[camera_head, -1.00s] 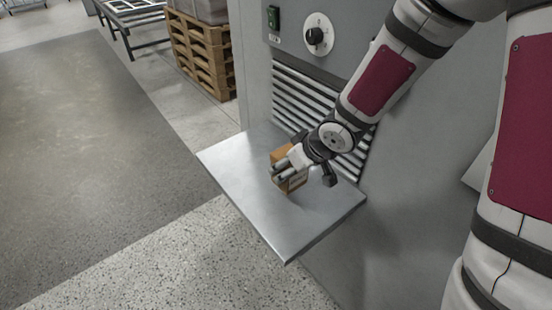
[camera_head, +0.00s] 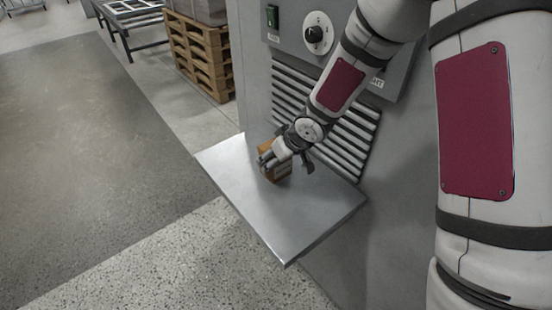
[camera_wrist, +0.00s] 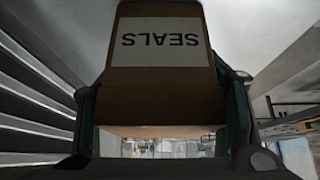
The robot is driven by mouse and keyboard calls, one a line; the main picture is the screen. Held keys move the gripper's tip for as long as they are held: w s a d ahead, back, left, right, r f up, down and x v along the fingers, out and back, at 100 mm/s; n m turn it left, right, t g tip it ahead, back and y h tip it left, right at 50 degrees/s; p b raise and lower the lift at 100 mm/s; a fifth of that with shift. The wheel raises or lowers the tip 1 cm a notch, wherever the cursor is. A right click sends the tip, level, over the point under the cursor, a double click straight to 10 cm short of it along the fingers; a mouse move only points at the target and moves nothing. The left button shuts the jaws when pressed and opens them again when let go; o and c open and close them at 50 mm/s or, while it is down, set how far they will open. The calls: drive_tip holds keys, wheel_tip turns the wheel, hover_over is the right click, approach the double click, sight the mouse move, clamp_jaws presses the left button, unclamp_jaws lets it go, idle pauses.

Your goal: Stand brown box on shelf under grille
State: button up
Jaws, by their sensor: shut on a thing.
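The brown box (camera_head: 275,173) is at the metal shelf (camera_head: 300,215), toward its back left part. In the wrist view the brown box (camera_wrist: 160,95) fills the upper middle, with a white label reading "SEALS" upside down. My gripper (camera_head: 266,160) is shut on the box, with a finger on either side of it in the wrist view. The grille (camera_head: 340,135) of slanted slats is on the grey cabinet just above and behind the shelf. My gripper hides part of the box. I cannot tell whether its underside touches the shelf.
A dial (camera_head: 317,35) and a green switch (camera_head: 272,16) are on the panel above the grille. Wooden pallets (camera_head: 198,55) are stacked at the back left. The front and right of the shelf are clear.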

drive_tip(key=o, duration=1.4)
drive_tip(key=shift+o, duration=0.2)
drive_tip(key=shift+r, duration=0.1)
drive_tip(key=p+v, duration=0.5)
drive_tip(key=v, duration=0.7)
